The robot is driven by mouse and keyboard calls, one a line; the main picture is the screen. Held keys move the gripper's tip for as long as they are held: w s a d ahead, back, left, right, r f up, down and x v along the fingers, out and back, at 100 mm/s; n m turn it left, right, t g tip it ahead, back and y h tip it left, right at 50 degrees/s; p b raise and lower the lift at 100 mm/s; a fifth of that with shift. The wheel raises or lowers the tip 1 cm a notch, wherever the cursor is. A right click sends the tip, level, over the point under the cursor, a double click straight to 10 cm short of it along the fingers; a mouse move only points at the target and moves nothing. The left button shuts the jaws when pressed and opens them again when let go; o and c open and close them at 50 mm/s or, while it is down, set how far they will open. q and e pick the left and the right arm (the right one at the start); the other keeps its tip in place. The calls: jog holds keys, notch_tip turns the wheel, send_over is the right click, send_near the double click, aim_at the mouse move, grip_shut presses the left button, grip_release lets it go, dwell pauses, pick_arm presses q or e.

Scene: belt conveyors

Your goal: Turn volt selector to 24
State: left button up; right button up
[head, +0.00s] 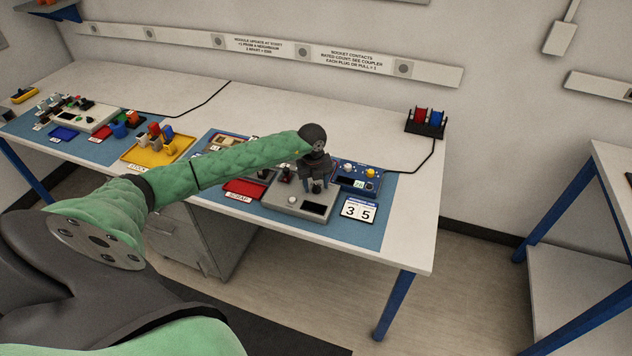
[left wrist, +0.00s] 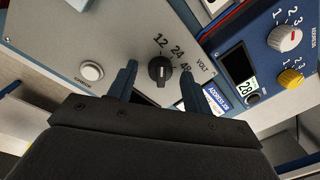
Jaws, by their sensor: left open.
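The volt selector (left wrist: 160,70) is a small black knob on a grey panel (left wrist: 105,30), marked 12, 24 and 48 with the word VOLT. Which mark its pointer faces is too small to tell surely. My left gripper (left wrist: 158,72) is open, its two blue-grey fingers on either side of the knob in the left wrist view, with gaps visible; contact cannot be made out. In the head view my left gripper (head: 317,187) points down over the grey panel (head: 288,203) and hides the knob. My right gripper is not in view.
A round white button (left wrist: 92,72) sits left of the selector. A blue unit (left wrist: 262,45) with a white knob (left wrist: 288,38) and a yellow knob (left wrist: 290,79) stands close on the right. A red tray (head: 243,188) and a 35 card (head: 359,210) flank the panel.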

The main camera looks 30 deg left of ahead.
pick_arm(q)
jog(key=shift+f, duration=0.2)
jog(key=c, duration=1)
